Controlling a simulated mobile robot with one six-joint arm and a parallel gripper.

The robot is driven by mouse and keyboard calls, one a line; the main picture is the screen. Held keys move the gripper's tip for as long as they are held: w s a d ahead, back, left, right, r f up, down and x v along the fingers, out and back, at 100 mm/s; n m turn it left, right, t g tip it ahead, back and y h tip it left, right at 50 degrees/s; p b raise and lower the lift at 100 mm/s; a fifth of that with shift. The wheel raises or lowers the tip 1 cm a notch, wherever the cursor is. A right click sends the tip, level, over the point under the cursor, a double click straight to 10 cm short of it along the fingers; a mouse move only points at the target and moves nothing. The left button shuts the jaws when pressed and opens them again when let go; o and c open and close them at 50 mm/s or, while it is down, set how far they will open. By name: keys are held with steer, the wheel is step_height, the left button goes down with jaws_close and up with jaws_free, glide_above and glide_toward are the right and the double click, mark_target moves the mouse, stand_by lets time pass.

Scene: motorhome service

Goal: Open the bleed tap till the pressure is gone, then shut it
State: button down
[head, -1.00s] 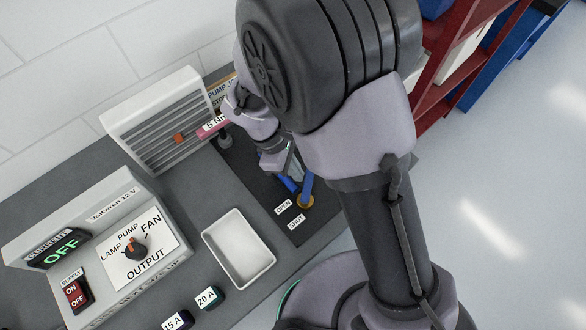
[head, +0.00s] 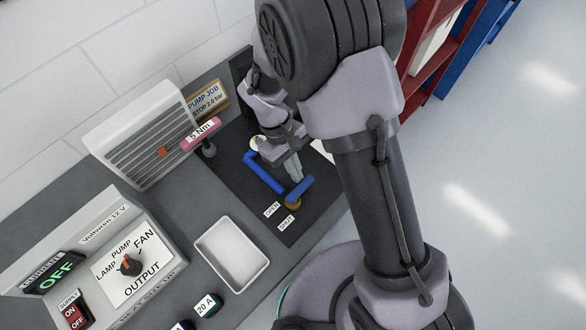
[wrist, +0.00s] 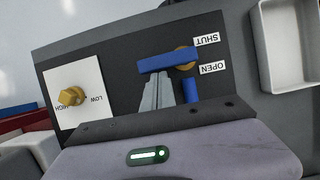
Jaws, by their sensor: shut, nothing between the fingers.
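The bleed tap is a brass body (head: 293,204) with a blue lever (head: 303,188), set on a dark mat beside OPEN (head: 272,209) and SHUT (head: 287,225) labels. In the wrist view the blue lever (wrist: 165,63) points left from the brass pivot, with the SHUT (wrist: 206,39) and OPEN (wrist: 212,68) labels on the right. My gripper (wrist: 152,80) is shut and empty. Its tips are at the side of the lever, seemingly touching it. In the head view my gripper (head: 297,177) reaches down beside the lever. A round white dial (head: 257,143) is partly hidden by my wrist.
A bent blue bar (head: 264,174) lies close to the tap. A brass HIGH/LOW knob (wrist: 72,97) sits on a white plate. A pink 5 Nm tool (head: 201,134), an empty white tray (head: 232,254) and a power supply (head: 100,262) reading OFF stand nearby.

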stand_by(0.6)
steer(key=p+v, duration=0.5)
steer(key=v, duration=1.2)
steer(key=s+d+r+m+t+y+b, duration=0.35)
steer(key=d+m+b, duration=0.35)
steer(key=d+b, duration=0.35)
steer(key=s+d+f+m+t+y+b, duration=0.2)
steer(key=s+d+m+t+b, duration=0.3)
steer(key=s, duration=0.4)
steer(key=shift+s+d+f+m+b, duration=0.35)
steer(key=shift+d+f+m+b, duration=0.35)
steer(key=shift+m, duration=0.4)
